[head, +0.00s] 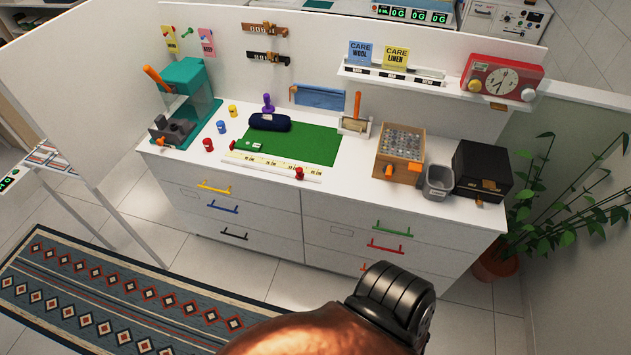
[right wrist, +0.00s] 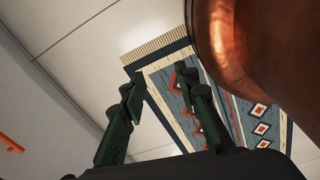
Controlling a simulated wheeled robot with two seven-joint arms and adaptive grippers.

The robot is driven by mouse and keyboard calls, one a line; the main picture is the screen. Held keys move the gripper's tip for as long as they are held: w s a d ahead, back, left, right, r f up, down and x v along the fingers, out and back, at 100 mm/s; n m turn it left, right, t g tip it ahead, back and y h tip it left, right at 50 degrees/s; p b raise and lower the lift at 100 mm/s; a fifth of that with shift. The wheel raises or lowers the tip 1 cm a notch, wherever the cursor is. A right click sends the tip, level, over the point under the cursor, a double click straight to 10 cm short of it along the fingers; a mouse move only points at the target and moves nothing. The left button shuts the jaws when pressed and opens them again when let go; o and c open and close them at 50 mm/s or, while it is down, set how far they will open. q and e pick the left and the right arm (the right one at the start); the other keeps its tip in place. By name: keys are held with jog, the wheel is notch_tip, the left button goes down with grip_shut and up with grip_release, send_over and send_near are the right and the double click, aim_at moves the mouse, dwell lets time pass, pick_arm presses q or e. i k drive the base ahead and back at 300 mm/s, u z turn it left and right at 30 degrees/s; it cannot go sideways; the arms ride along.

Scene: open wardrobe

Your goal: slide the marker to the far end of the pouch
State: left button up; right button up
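A dark navy pouch (head: 270,122) lies on the back left part of a green mat (head: 312,143) on the white dresser top. A pale ruler strip (head: 265,165) runs along the mat's front edge. A small red knob (head: 299,173), which looks like the sliding marker, sits toward the strip's right end. My right gripper (right wrist: 160,82) shows in the right wrist view with its two dark fingers apart and nothing between them. It is over the floor and rug, away from the dresser top. My left gripper is in neither view.
A purple-handled item (head: 268,103) stands behind the pouch. Small coloured pots, including a red one (head: 208,145), stand left of the mat. A wooden box (head: 400,152), grey bin (head: 438,182) and black box (head: 482,170) stand right. Drawer handles protrude in front.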

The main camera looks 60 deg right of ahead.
aim_at(300, 175)
jog(key=k, duration=0.25)
jog(key=z, duration=0.95)
